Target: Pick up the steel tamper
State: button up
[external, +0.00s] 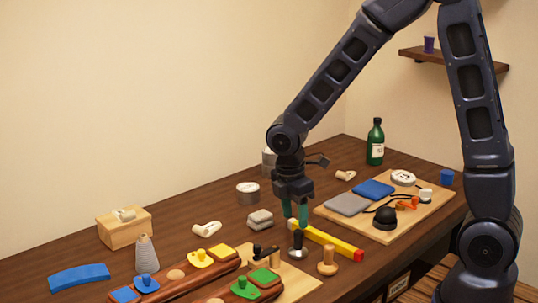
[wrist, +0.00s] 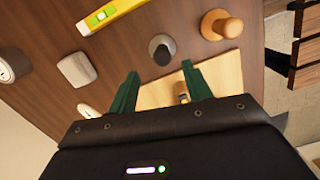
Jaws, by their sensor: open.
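The steel tamper (external: 297,246) stands upright on the table, with a dark rounded knob on top and a shiny steel base. In the wrist view the tamper (wrist: 161,50) is just beyond my fingertips, roughly centred between them. My gripper (external: 296,222) points down with its green fingers open and empty, just above and behind the tamper. In the wrist view my gripper (wrist: 160,70) shows both fingers apart with nothing held. Whether a finger touches the tamper cannot be told.
A wooden knobbed tool (external: 327,264) stands close to the tamper's right. A yellow level (external: 325,241) lies behind it. A grey block (external: 260,218) is to the left. A light board (external: 303,287) with a dark-handled tool (external: 264,252) lies in front.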

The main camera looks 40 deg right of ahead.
aim_at(298, 230)
jog(key=shift+s+d+f, duration=0.1)
jog(key=shift+d+f, duration=0.05)
jog(key=shift+f, duration=1.05)
jog(key=shift+s+d+f, duration=0.1)
jog(key=shift+d+f, duration=0.1)
jog(key=shift+f, duration=1)
jog(key=shift+s+d+f, duration=0.1)
jog(key=shift+d+f, duration=0.05)
jog(key=shift+f, duration=1.05)
grip_shut()
jog(key=shift+r, duration=0.1)
